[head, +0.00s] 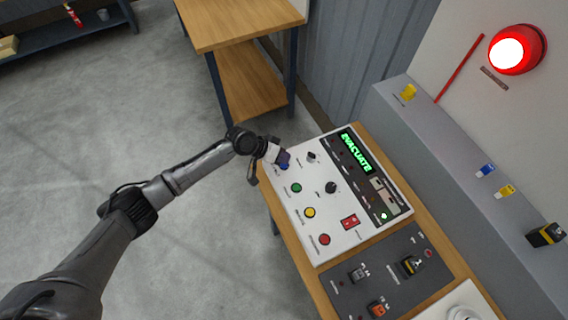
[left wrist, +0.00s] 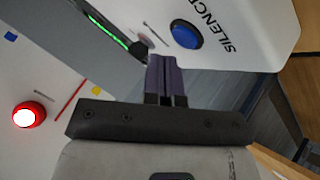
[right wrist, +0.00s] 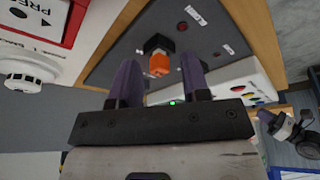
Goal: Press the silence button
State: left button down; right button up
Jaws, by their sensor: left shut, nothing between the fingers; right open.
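The silence button is a blue round button (left wrist: 186,34) labelled SILENCE in the left wrist view, on a white panel (head: 300,220). In the head view a little of its blue (head: 284,167) shows right by my left gripper (head: 284,156), which partly covers that corner of the panel. My left gripper is shut and empty; in the left wrist view its purple fingertips (left wrist: 163,60) appear beside the button, not over it. I see no contact; the exact gap is hard to judge. My right gripper (right wrist: 160,65) is open and empty, seen only in the right wrist view.
The panel also has a green button (head: 296,188), a yellow button (head: 310,212), a red button (head: 324,239), a black knob (head: 331,187), a red switch (head: 349,221) and a lit EVACUATE display (head: 357,152). A dark switch plate (head: 385,272) adjoins. A red lamp (head: 517,49) glows on the wall.

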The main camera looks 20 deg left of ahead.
pick_arm(q)
jog(key=shift+f, duration=0.1)
pick_arm(e)
jog(key=shift+f, duration=0.1)
pick_arm(q)
jog(key=shift+f+b, duration=0.3)
pick_arm(e)
jog(key=shift+f, duration=0.2)
jog(key=shift+d, duration=0.1)
pick_arm(q)
jog(key=shift+f+b, duration=0.35)
jog(key=shift+f, duration=0.15)
pick_arm(e)
jog(key=shift+f, duration=0.4)
pick_arm(q)
jog(key=shift+r, duration=0.2)
pick_arm(e)
jog(key=shift+r, duration=0.2)
pick_arm(q)
jog(key=shift+r+p, duration=0.15)
jog(key=shift+p, duration=0.2)
pick_arm(e)
jog(key=shift+r, duration=0.15)
pick_arm(q)
jog(key=shift+r+p, duration=0.45)
jog(key=shift+r, duration=0.1)
pick_arm(e)
jog(key=shift+r, duration=0.5)
pick_arm(q)
jog(key=shift+r, duration=0.1)
